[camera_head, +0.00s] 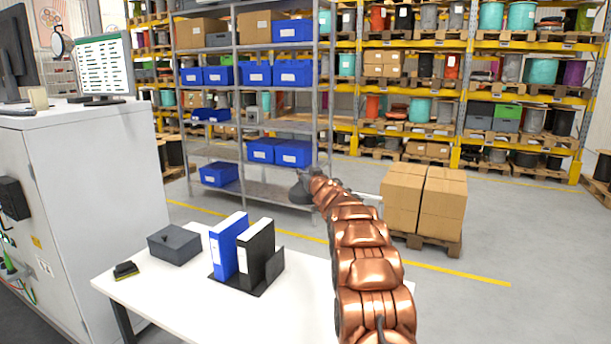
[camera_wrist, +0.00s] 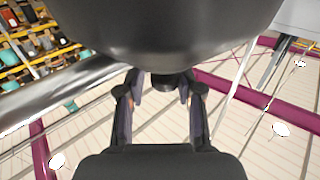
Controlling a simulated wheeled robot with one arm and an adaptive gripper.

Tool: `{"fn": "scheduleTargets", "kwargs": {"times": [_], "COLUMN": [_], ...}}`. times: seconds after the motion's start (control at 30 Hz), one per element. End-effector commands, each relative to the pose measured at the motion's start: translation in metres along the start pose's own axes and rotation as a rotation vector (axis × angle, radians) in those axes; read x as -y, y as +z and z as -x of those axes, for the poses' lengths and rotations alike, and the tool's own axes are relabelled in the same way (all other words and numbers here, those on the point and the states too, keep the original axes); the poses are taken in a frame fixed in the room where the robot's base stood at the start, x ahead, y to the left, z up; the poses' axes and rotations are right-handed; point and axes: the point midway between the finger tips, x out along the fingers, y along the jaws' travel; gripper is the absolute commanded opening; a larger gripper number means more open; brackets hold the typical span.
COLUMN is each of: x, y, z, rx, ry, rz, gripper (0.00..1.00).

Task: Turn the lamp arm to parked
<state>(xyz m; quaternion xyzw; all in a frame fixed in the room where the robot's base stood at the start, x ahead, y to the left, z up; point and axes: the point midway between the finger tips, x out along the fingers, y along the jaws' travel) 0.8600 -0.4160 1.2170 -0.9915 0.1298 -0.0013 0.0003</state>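A large dark rounded shape, seemingly the lamp head (camera_wrist: 180,30), fills the top of the wrist view. A small dark knob (camera_wrist: 172,83) sticks out below it. A shiny metal tube (camera_wrist: 60,88), seemingly the lamp arm, runs in from the left behind the dark shape. In the head view, a silver rod (camera_head: 366,195) shows to the right of my copper arm, and a dark piece (camera_head: 300,190) shows at its far end. My gripper (camera_wrist: 162,82) has its fingers apart, with tips close under the dark shape near the knob. Contact is unclear. The lamp's base and parked mark are not visible.
A white table (camera_head: 180,290) with a grey box (camera_head: 174,245) and binders (camera_head: 245,250) stands in front. A blue-bin shelf (camera_head: 238,150) is behind. Stacked cartons on a pallet (camera_head: 424,203) stand right of my arm.

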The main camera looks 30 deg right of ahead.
Motion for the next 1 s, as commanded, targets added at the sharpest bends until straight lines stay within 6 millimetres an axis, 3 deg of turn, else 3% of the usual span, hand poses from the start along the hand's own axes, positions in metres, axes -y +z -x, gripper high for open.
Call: {"fn": "scheduleTargets", "kwargs": {"times": [0.1, 0.57, 1.0], "x": [0.000, 0.000, 0.001], "y": [0.001, 0.001, 0.002], "z": [0.000, 0.004, 0.038], "rx": [0.001, 0.003, 0.004], "ry": [0.000, -0.001, -0.001], "rz": [0.000, 0.001, -0.001], "gripper": [0.50, 0.50, 0.50]}}
